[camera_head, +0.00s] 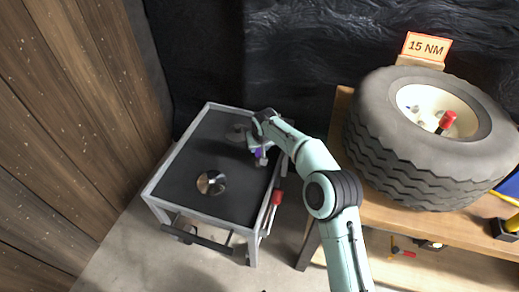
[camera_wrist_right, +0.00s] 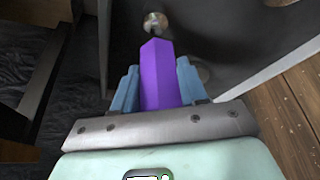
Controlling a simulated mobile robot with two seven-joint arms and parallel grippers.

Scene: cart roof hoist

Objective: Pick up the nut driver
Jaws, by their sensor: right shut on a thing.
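The nut driver shows as a purple, faceted handle (camera_wrist_right: 160,75) in the right wrist view. My right gripper (camera_wrist_right: 157,90) is shut on it, with a blue finger on each side of the handle. A round silver end (camera_wrist_right: 155,22) shows just past the handle; I cannot tell for sure if it belongs to the driver. In the head view my right gripper (camera_head: 261,148) is over the right side of the cart's dark top, with a bit of purple (camera_head: 259,153) showing. I cannot tell how far the driver is above the top. My left gripper is not in view.
The grey-framed cart (camera_head: 153,192) has a shiny metal disc (camera_head: 211,183) on its top. A red-handled tool (camera_head: 275,200) hangs at its right side. A wooden bench (camera_head: 400,205) at the right carries a large tire (camera_head: 400,150) and an orange "15 NM" sign (camera_head: 427,47).

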